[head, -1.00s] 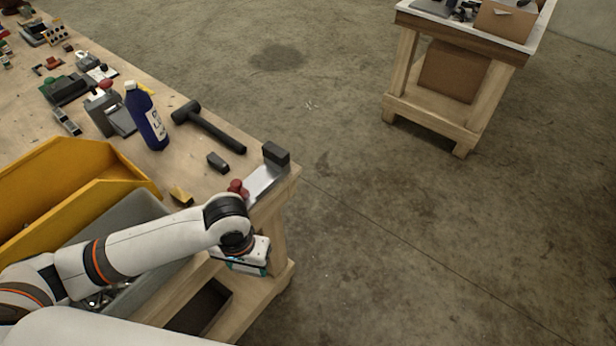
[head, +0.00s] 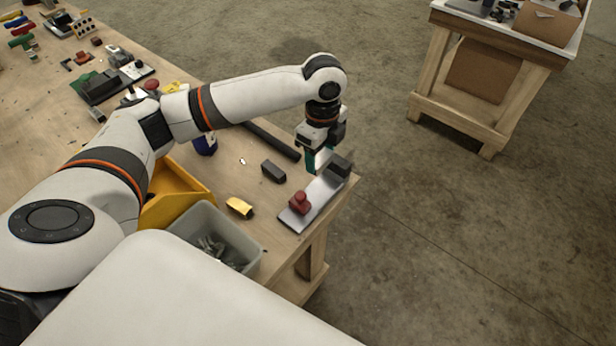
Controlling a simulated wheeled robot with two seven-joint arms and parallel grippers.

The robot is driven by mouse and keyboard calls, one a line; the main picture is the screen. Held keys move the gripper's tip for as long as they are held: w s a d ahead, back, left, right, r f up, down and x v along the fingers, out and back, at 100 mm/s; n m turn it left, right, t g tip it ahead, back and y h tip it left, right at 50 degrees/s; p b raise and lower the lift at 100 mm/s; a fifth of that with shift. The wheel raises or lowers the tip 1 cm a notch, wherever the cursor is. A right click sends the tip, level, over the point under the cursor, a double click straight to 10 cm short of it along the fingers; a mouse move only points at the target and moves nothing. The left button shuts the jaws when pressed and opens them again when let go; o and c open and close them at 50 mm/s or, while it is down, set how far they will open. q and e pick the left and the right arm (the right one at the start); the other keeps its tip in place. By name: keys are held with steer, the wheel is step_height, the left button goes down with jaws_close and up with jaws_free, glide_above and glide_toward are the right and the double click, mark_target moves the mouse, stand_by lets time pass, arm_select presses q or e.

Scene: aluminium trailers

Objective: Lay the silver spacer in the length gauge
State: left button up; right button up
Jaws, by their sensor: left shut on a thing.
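The length gauge (head: 318,197) is a flat silver plate at the bench's near right corner. It has a red stop (head: 299,203) at its near end and a dark block (head: 340,166) at its far end. My left gripper (head: 317,166) points down over the gauge's far part, close to the dark block. It is shut on a piece that I take to be the silver spacer, mostly hidden by the teal-tipped fingers. I cannot tell whether the piece touches the plate. My right gripper is out of view.
A grey bin (head: 254,258) with silver pieces stands beside a yellow bin (head: 203,190). A dark block (head: 273,171) and a yellow block (head: 240,207) lie left of the gauge. A hammer and a blue bottle are partly behind my arm. Open floor lies to the right.

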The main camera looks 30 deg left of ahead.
arm_select(q)
steer(key=shift+w+a+f, duration=0.1)
steer(key=shift+a+f, duration=0.05)
steer(key=p, duration=0.1)
glide_above(318, 189)
step_height(318, 189, down, 4)
steer(key=shift+f, duration=0.85)
step_height(318, 189, down, 4)
steer(key=shift+r+p, duration=0.2)
steer(key=shift+p, duration=0.25)
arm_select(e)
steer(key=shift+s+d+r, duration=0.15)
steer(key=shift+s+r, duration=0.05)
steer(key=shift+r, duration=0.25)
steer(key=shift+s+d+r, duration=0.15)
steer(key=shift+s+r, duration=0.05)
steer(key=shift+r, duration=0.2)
arm_select(q)
steer(key=o, duration=0.7)
steer(key=shift+f, duration=0.1)
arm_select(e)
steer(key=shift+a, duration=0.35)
